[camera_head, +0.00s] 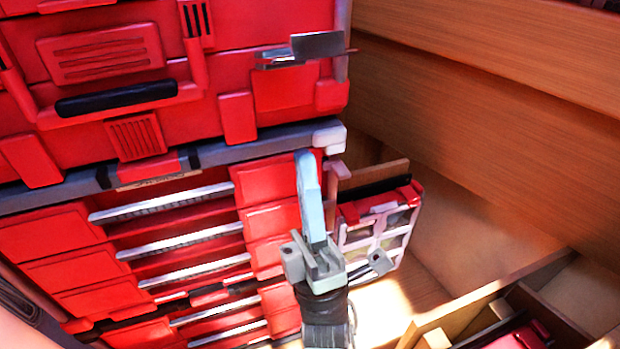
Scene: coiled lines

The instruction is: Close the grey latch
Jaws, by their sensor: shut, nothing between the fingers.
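A grey latch (318,45) sits at the upper right of the red toolbox (110,62). Its flat plate sticks out sideways from the box front, past the box's right corner. My gripper (306,163) reaches up from the bottom of the head view. Its pale blue-grey fingers are shut together with nothing between them. The fingertips show below the latch in the picture, in front of the grey strip under the toolbox, and look apart from the latch. Whether they touch the strip cannot be told.
Below the toolbox is a red drawer unit (70,232) with several pale drawer rails. A small red organizer (378,222) with clear windows stands right of my gripper. Wooden boards (490,60) line the right side. A wooden divided box (540,300) is at lower right.

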